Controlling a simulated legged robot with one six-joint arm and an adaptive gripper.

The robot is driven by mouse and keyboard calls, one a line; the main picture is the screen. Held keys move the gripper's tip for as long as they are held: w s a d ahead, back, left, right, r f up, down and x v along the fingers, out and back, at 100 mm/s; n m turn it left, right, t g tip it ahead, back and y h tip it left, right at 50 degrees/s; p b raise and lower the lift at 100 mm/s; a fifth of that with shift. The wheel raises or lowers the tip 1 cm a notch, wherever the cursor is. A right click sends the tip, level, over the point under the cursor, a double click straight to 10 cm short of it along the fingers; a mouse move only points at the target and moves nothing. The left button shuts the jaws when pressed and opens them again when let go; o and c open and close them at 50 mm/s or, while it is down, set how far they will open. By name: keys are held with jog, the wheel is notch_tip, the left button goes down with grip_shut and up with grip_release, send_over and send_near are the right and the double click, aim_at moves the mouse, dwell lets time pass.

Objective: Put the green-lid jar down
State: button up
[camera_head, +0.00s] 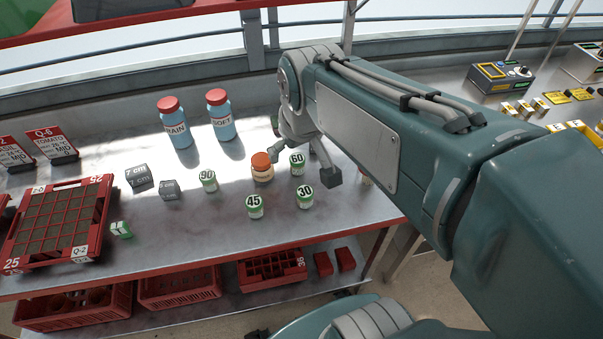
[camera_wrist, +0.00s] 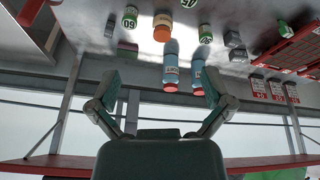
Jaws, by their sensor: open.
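My gripper (camera_head: 303,150) is open above the bench, close to the orange-lid jar and the jar marked 60. In the wrist view its fingers (camera_wrist: 160,88) are spread wide, with nothing between them. Several small white jars with green lids stand on the bench: one marked 60 (camera_head: 297,163), one marked 30 (camera_head: 305,197), one marked 45 (camera_head: 254,207) and one marked 90 (camera_head: 208,181). They stand upright and apart. A jar with an orange lid (camera_head: 262,167) stands among them; it also shows in the wrist view (camera_wrist: 162,28).
Two blue bottles with red caps (camera_head: 173,124) (camera_head: 221,116) stand behind the jars. Grey blocks (camera_head: 139,176), a small green block (camera_head: 121,230) and a red seed tray (camera_head: 97,217) lie left. Red crates (camera_head: 180,289) sit on the shelf below.

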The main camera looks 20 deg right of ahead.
jog(key=s+a+m+t, duration=0.1)
jog(key=s, duration=0.7)
jog(key=shift+s+a+f, duration=0.2)
jog(key=shift+s+a, duration=0.1)
jog(key=shift+a, duration=0.05)
